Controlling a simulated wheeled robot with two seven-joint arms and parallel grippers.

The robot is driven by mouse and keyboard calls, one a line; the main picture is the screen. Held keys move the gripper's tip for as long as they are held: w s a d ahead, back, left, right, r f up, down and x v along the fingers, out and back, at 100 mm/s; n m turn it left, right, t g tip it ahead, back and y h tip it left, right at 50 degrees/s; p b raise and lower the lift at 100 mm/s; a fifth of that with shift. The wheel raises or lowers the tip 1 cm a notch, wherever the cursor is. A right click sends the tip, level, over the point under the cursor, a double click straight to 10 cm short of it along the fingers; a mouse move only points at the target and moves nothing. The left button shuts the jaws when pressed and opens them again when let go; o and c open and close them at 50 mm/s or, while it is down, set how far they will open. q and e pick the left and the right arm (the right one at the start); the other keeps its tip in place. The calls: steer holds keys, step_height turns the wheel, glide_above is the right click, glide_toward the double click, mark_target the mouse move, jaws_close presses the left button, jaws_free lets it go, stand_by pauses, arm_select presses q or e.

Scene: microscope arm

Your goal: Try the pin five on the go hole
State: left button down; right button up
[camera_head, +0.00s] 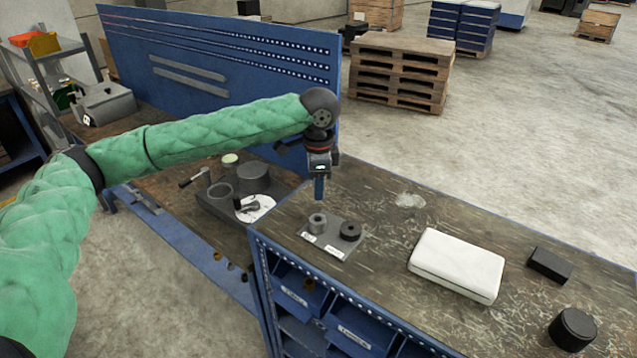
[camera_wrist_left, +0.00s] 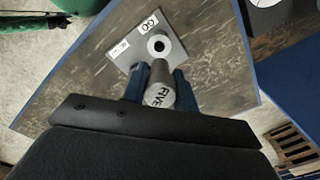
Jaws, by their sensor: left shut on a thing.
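My left gripper (camera_head: 319,188) hangs over the grey gauge plate (camera_head: 330,250), its blue fingers pointing down. It is shut on pin five (camera_wrist_left: 159,95), a grey pin whose end marked FIVE shows between the fingers in the left wrist view. A grey ring (camera_head: 317,222) and a black ring (camera_head: 350,231) stand on the plate beside two white labels. In the left wrist view the grey ring (camera_wrist_left: 159,46) shows its dark hole near the GO label (camera_wrist_left: 149,22). My right gripper is out of view.
A white case (camera_head: 457,264), a black block (camera_head: 550,265) and a black cylinder (camera_head: 572,329) lie right of the plate. A fixture with a white disc (camera_head: 258,209) stands on the left. Blue bins (camera_head: 300,290) sit under the front edge. The bench behind the plate is mostly clear.

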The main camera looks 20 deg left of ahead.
arm_select(q)
steer(key=shift+w, duration=0.1)
steer(key=shift+s+r+p, duration=0.25)
steer(key=shift+p, duration=0.35)
steer(key=shift+f, duration=0.9)
step_height(320, 180, down, 2)
steer(key=shift+w+f+b, duration=0.1)
steer(key=shift+b, duration=0.3)
steer(key=shift+f, duration=1.1)
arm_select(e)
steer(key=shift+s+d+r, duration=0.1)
